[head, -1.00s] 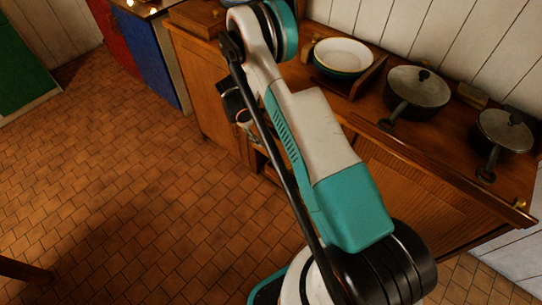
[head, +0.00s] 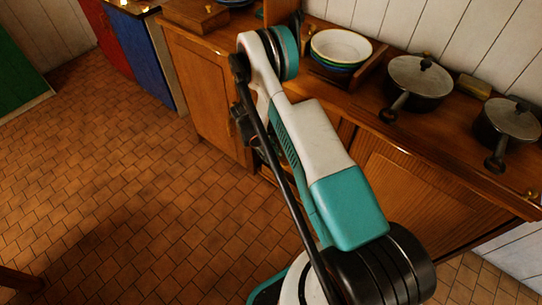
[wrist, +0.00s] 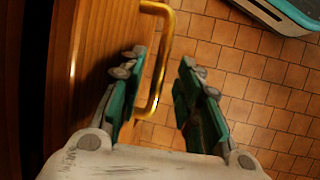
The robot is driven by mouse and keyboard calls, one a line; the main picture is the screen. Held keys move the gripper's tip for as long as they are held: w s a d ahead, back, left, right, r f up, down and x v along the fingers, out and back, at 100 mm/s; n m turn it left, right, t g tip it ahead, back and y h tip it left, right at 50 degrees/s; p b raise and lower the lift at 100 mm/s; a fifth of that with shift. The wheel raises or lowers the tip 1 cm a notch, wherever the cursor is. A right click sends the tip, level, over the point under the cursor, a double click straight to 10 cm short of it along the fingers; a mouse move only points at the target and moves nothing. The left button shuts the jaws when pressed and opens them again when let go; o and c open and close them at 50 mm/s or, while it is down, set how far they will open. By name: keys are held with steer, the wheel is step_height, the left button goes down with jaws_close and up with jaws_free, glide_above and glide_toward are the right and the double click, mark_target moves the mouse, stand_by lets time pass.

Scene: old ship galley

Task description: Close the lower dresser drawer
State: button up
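The wooden dresser (head: 197,88) stands along the wall in the head view, and my arm covers much of its middle front. The lower drawer is mostly hidden there. In the wrist view a wooden front (wrist: 98,50), apparently the drawer's, fills the left side and carries a brass bar handle (wrist: 168,50). My gripper (wrist: 160,65) is open, with its two teal fingers apart. The handle shows between the fingers; I cannot tell whether they touch it. In the head view my gripper is largely hidden behind the arm. How far the drawer stands out is unclear.
On the dresser top are stacked bowls (head: 342,46) in a wooden rack and two lidded pans (head: 420,76) (head: 512,119). A blue cabinet (head: 143,55) stands at the upper left. The tiled floor (head: 110,165) is clear in front.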

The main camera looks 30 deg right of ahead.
jaws_close()
steer(key=shift+d, duration=0.1)
steer(key=shift+w+d, duration=0.3)
steer(key=shift+d, duration=0.4)
steer(key=shift+w+d, duration=0.3)
steer(key=shift+d, duration=0.35)
jaws_free()
steer(key=shift+d, duration=0.15)
